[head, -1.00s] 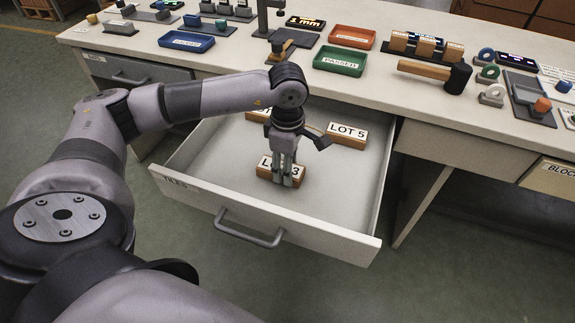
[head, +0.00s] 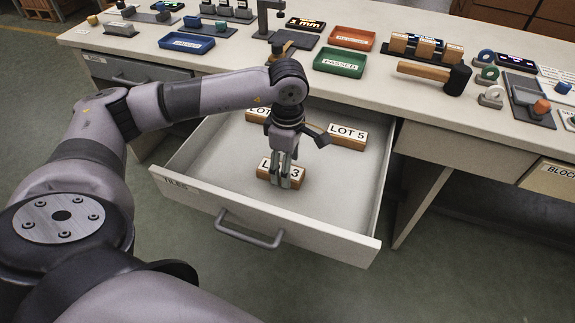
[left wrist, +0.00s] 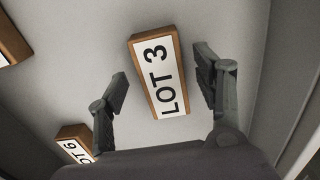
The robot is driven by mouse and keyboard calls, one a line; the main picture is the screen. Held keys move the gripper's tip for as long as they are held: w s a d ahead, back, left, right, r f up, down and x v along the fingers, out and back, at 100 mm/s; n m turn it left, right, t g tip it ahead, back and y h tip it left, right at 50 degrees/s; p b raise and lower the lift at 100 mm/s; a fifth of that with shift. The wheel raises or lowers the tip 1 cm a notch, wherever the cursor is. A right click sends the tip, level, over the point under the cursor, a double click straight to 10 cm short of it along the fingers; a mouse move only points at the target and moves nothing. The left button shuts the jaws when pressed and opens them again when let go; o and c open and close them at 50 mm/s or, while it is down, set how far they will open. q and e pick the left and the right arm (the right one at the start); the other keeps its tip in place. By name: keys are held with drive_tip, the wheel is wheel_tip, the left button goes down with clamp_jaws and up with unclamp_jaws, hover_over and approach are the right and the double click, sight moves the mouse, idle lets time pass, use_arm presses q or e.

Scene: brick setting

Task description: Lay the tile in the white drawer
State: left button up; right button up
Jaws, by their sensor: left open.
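The white drawer (head: 215,190) is pulled out below the bench. A wooden tile labelled LOT 3 (head: 297,181) lies on its floor toward the front, label up. My left gripper (head: 281,184) points down over this tile and hides part of its label. In the left wrist view the LOT 3 tile (left wrist: 159,72) lies between the two open fingers (left wrist: 163,88), with a gap on each side. A LOT 5 tile (head: 347,134) and another tile (head: 257,115), whose label is partly hidden, lie farther back in the drawer. My right gripper does not show.
The bench top (head: 240,75) above carries a blue tray (head: 187,44), a green PASSED tray (head: 339,62), a red tray (head: 351,38) and a mallet (head: 437,75). A LOT 6 tile (left wrist: 75,146) shows in the left wrist view. The drawer's left side and front right are bare.

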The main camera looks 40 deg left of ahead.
use_arm(q)
wheel_tip(320, 180, up, 6)
drive_tip(key=shift+r+p, duration=0.1)
drive_tip(key=shift+p, duration=0.4)
drive_tip(key=shift+r+p, duration=0.35)
drive_tip(key=shift+r, duration=2.1)
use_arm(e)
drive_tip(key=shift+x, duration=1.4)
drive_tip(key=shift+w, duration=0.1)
